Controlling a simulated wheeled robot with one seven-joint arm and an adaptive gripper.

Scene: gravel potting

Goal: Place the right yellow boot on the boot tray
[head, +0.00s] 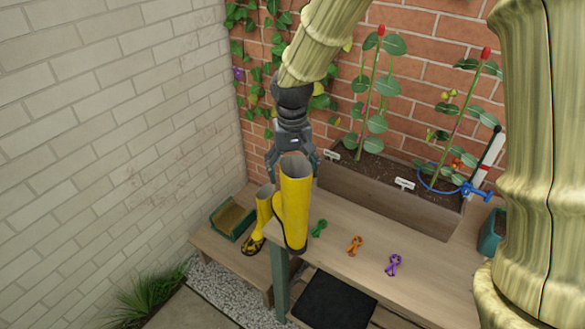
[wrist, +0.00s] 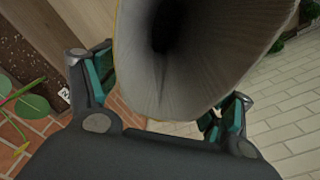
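The right yellow boot (head: 295,207) hangs upright from my gripper (head: 294,170), in front of the table's left corner and apparently off any surface. My gripper's fingers are closed on either side of its upper shaft. In the wrist view the pale inside of the boot's opening (wrist: 185,60) fills the space between the teal finger pads. The other yellow boot (head: 263,213) stands on the low bench behind it, partly hidden. A flat black tray (head: 335,299), which looks like the boot tray, lies low down below the table's front edge and looks empty.
Green, orange (head: 355,245) and purple ties lie on the table (head: 425,262). A planter box (head: 390,193) with tall plants stands at the table's back. A green bin (head: 232,220) sits on the low bench (head: 215,247). Gravel (head: 235,287) lies left of the black tray.

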